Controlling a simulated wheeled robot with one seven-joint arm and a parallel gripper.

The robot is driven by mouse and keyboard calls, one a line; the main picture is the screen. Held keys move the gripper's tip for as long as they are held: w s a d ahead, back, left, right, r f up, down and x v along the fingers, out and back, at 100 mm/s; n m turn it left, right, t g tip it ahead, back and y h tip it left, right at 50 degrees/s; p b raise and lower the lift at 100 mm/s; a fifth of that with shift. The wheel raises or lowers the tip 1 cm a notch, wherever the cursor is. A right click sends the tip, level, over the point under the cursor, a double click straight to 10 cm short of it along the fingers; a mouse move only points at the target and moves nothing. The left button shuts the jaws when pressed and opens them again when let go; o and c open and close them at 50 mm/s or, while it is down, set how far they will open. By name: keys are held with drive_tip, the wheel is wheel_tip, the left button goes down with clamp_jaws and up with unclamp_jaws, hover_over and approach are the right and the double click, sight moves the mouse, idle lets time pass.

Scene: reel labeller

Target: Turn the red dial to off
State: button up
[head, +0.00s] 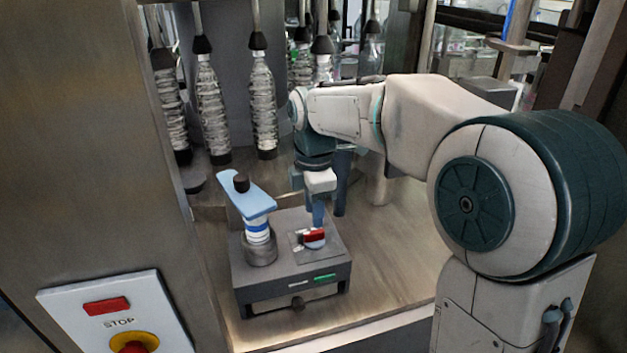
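The red dial (313,236) sits on a grey plate on the top right of the dark grey labeller box (292,270). Its red bar lies roughly across the picture. My gripper (318,217) points down from above, with its blue finger at or just over the dial. I cannot tell whether it touches the dial. Only one finger shows clearly, so its opening is hidden. The dial's off mark is too small to make out.
A light blue crank arm (247,194) with a black knob stands on a post left of the dial. Ribbed bottles (264,105) hang behind. A STOP panel (112,312) is at the front left.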

sight(314, 232)
wheel_tip(314, 232, up, 9)
idle(0.3)
drive_tip(key=shift+f, duration=0.1)
drive_tip(key=s+d+f+m+t, duration=0.2)
drive_tip(key=s+d+f+m, duration=0.4)
drive_tip(key=s+m, duration=0.3)
drive_tip(key=s+d+f+m+t, duration=0.1)
drive_tip(key=s+d+f+m, duration=0.5)
drive_tip(key=s+d+m, duration=0.2)
drive_tip(key=s+m, duration=0.2)
drive_tip(key=m, duration=0.2)
drive_tip(key=shift+s+f+t+b, duration=0.15)
drive_tip(key=shift+f+t+b, duration=0.15)
drive_tip(key=shift+t, duration=0.1)
drive_tip(key=shift+o, duration=0.3)
